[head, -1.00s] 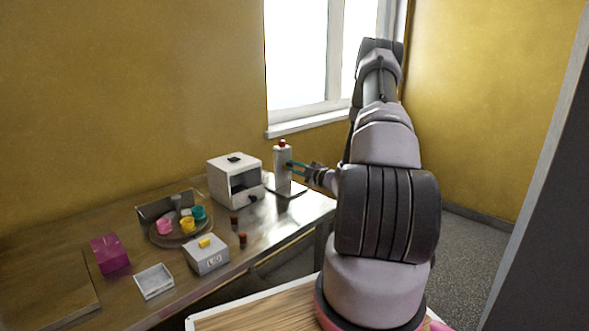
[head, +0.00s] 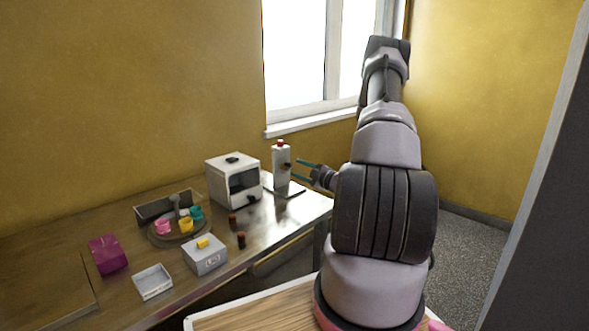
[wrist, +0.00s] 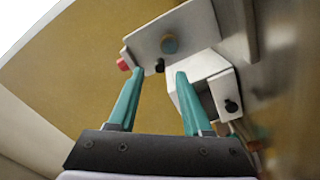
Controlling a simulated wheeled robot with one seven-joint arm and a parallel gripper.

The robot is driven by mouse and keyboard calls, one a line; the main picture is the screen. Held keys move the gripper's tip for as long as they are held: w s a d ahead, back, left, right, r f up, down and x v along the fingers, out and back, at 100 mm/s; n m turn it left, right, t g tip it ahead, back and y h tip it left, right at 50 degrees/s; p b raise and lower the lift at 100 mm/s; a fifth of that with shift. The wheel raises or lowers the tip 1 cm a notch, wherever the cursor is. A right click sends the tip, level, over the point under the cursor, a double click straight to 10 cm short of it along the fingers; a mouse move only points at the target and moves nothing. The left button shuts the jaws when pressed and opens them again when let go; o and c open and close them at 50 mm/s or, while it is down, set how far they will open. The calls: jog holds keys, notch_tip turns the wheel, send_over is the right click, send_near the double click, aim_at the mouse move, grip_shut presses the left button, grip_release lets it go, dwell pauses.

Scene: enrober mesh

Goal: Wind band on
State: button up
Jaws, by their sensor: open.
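A white upright post (head: 281,164) with a red cap (head: 280,142) stands on a flat base plate at the table's right end. A dark knob (head: 287,166) sticks out of its right side. In the wrist view the post (wrist: 190,32) is a tilted pale panel with a round brownish knob (wrist: 169,44) and a small black knob (wrist: 159,66). My gripper (head: 298,170) is open and empty just right of the post, its teal fingers apart and pointing at it. It also shows in the wrist view (wrist: 159,74). No band can be made out.
A white box (head: 231,181) with a dark opening stands left of the post. Further left are a round tray (head: 167,238) with coloured cups, a grey box (head: 205,260), a shallow white tray (head: 153,283) and a magenta box (head: 107,254). Two small brown pieces (head: 241,240) stand near the front edge.

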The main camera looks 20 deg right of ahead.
aim_at(291, 166)
jog(key=v, duration=0.7)
jog(key=shift+s, duration=0.25)
jog(key=shift+d, duration=0.1)
jog(key=w+a+n, duration=0.1)
jog(key=w+n, duration=0.2)
jog(key=n, duration=0.8)
jog(key=w+a+n, duration=0.1)
jog(key=w+n, duration=0.3)
jog(key=n, duration=0.6)
jog(key=w+a+n, duration=0.2)
jog(key=w+n, duration=0.1)
jog(key=n, duration=0.8)
jog(key=shift+w+r+n, duration=0.1)
jog(key=shift+w+n, duration=0.2)
jog(key=shift+w, duration=0.1)
